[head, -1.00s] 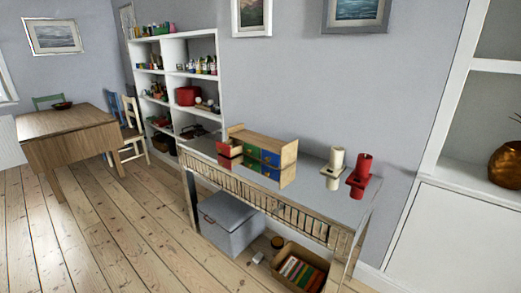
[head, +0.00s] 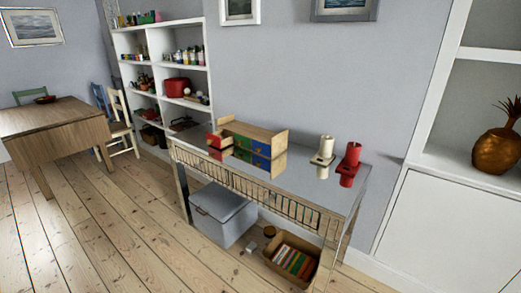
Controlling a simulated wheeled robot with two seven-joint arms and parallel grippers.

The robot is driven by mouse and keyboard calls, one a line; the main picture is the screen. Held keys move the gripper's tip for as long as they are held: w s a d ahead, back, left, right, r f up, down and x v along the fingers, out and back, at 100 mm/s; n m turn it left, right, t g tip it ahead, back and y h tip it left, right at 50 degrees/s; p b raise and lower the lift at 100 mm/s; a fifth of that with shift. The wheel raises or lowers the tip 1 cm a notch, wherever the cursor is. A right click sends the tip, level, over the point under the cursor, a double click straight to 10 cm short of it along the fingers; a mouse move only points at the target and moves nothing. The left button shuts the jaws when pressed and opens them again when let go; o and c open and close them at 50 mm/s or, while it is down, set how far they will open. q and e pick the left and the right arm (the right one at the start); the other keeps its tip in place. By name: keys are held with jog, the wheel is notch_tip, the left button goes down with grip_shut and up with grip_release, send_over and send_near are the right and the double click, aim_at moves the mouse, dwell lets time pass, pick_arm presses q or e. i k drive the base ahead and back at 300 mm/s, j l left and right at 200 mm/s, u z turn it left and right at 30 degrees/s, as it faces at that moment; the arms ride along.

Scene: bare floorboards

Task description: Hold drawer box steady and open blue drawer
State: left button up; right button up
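The wooden drawer box (head: 279,157) stands on the console table against the wall, with small coloured drawers in its front. A red drawer (head: 215,141) at its left end sticks out. A green drawer front (head: 242,142) is in the middle. The blue drawer (head: 262,149) is at the right and looks shut. The lower row is small and hard to make out. Neither of my grippers is in the head view, and nothing touches the box.
The console table (head: 315,185) also carries a cream holder (head: 323,158) and a red holder (head: 349,164) right of the box. A grey bin (head: 222,212) and a book crate (head: 291,263) are under it. Floorboards (head: 130,230) in front are clear.

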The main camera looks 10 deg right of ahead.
aim_at(263, 149)
jog(key=i+j+z, duration=0.1)
jog(key=z, duration=0.25)
jog(key=i+j+z, duration=0.45)
jog(key=z, duration=0.25)
jog(key=i+j, duration=0.2)
jog(key=j, duration=0.15)
jog(key=i+j+z, duration=0.1)
jog(key=j, duration=0.25)
jog(key=i+j, duration=0.3)
jog(key=i+j+z, duration=0.1)
jog(key=j, duration=0.3)
jog(key=i+j, duration=0.3)
jog(key=i+j+z, duration=0.1)
jog(key=j, duration=0.35)
jog(key=i+j, duration=0.25)
jog(key=j, duration=0.15)
jog(key=i+j+z, duration=0.1)
jog(key=j, duration=0.3)
jog(key=k+j, duration=0.1)
jog(key=j, duration=0.25)
jog(key=k, duration=0.2)
jog(key=i, duration=0.5)
